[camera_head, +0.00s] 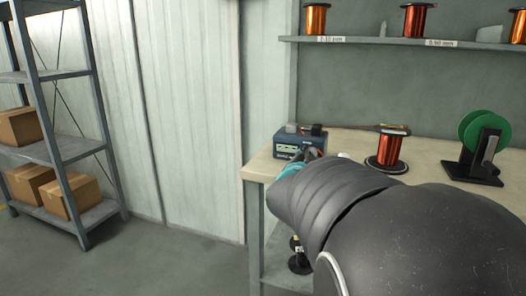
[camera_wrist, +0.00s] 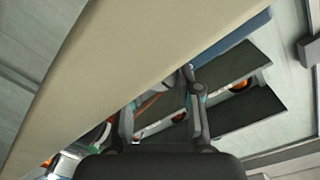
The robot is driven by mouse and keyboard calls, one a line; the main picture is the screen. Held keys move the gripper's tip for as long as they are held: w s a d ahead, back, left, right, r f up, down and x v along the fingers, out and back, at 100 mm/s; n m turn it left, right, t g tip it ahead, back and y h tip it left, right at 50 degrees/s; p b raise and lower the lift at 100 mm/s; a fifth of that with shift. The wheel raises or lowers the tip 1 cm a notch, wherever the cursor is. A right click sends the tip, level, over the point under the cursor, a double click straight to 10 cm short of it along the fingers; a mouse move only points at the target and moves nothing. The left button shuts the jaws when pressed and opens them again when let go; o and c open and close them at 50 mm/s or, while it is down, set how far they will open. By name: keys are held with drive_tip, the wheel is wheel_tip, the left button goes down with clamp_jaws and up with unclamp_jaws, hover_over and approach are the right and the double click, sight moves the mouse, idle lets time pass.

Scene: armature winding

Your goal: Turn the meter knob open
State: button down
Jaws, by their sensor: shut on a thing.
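The meter (camera_head: 292,142) is a small dark blue box with a light display and front panel. It sits at the left end of the bench in the head view. My gripper (camera_head: 309,155) is at the meter's lower right front, shut on its knob. The knob is hidden by my gripper and arm, so its angle cannot be read. In the wrist view my gripper (camera_wrist: 158,90) shows two grey and teal fingers with a gap between them; the knob cannot be made out there.
The pale bench (camera_head: 258,171) also bears a copper wire spool (camera_head: 390,150) and a green reel on a black stand (camera_head: 484,142). A shelf (camera_head: 385,41) with more spools hangs above. A rack (camera_head: 65,147) with cardboard boxes stands left. Floor between rack and bench is clear.

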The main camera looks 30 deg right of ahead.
drive_tip(key=n+p, duration=0.1)
drive_tip(key=n, duration=0.2)
drive_tip(key=shift+r+n, duration=0.1)
drive_tip(key=shift+n, duration=0.2)
drive_tip(key=shift+n+p, duration=0.4)
drive_tip(key=shift+n, duration=1.3)
drive_tip(key=c, duration=0.8)
unclamp_jaws()
drive_tip(key=shift+s, duration=0.1)
drive_tip(key=v, duration=1.1)
drive_tip(key=shift+s+a+f, duration=0.15)
drive_tip(key=shift+a+f, duration=0.1)
drive_tip(key=shift+a, duration=0.15)
